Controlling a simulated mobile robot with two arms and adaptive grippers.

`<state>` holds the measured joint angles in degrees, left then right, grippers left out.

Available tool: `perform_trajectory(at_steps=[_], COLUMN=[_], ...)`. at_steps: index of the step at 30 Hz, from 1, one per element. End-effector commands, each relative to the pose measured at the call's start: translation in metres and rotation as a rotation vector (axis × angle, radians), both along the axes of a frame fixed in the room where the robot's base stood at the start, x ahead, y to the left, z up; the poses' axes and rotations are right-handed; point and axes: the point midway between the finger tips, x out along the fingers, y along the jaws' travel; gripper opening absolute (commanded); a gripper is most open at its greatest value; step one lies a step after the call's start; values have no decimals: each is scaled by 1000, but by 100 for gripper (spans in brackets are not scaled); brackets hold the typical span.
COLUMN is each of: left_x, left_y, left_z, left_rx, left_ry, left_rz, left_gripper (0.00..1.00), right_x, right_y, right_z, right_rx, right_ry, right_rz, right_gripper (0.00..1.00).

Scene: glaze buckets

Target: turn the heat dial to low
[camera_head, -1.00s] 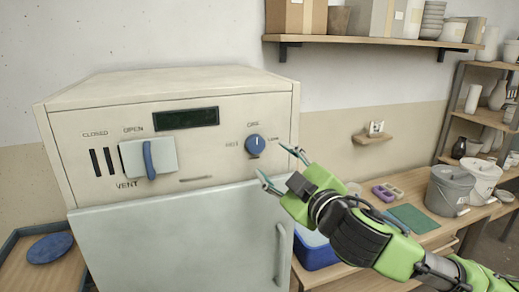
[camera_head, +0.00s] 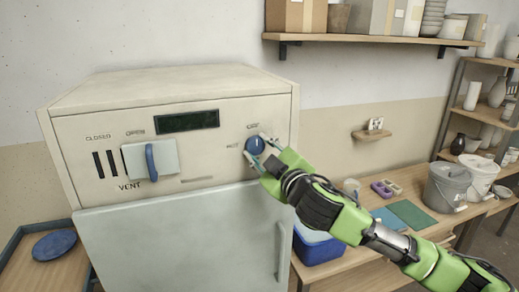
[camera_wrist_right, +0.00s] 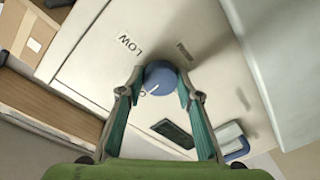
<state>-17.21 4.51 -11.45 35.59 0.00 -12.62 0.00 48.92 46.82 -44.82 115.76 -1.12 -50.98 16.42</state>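The heat dial (camera_head: 255,145) is a round blue knob with a white pointer line on the upper right of the kiln's cream front panel. In the head view its pointer is hard to read. My right gripper (camera_head: 262,150) is at the dial. In the right wrist view the blue dial (camera_wrist_right: 160,77) sits between the two fingertips of the right gripper (camera_wrist_right: 158,88), which are spread around it. I cannot tell whether they touch it. The LOW label (camera_wrist_right: 130,46) shows in the wrist view, and the pointer does not point at it. My left gripper is not in view.
The kiln (camera_head: 170,90) has a dark display (camera_head: 187,120), a vent slider with a blue handle (camera_head: 151,160) and a closed door (camera_head: 185,235). A worktable with grey bucket (camera_head: 449,187), white bucket (camera_head: 480,178) and green mat (camera_head: 412,214) stands right. A shelf (camera_head: 370,41) hangs above.

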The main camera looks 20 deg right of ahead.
Motion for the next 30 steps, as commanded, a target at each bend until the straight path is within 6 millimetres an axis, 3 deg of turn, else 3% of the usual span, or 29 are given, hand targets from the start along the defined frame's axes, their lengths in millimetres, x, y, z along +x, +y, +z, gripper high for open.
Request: perform_trajectory(at_steps=[14, 30], left_x=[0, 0], left_y=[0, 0], left_z=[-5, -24], left_rx=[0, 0], left_ry=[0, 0], left_rz=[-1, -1], left_gripper=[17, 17], right_x=[0, 0], right_y=[1, 2], right_z=[-2, -4], right_rx=[57, 496], right_ry=[4, 19], right_rz=[1, 1], right_gripper=[11, 11])
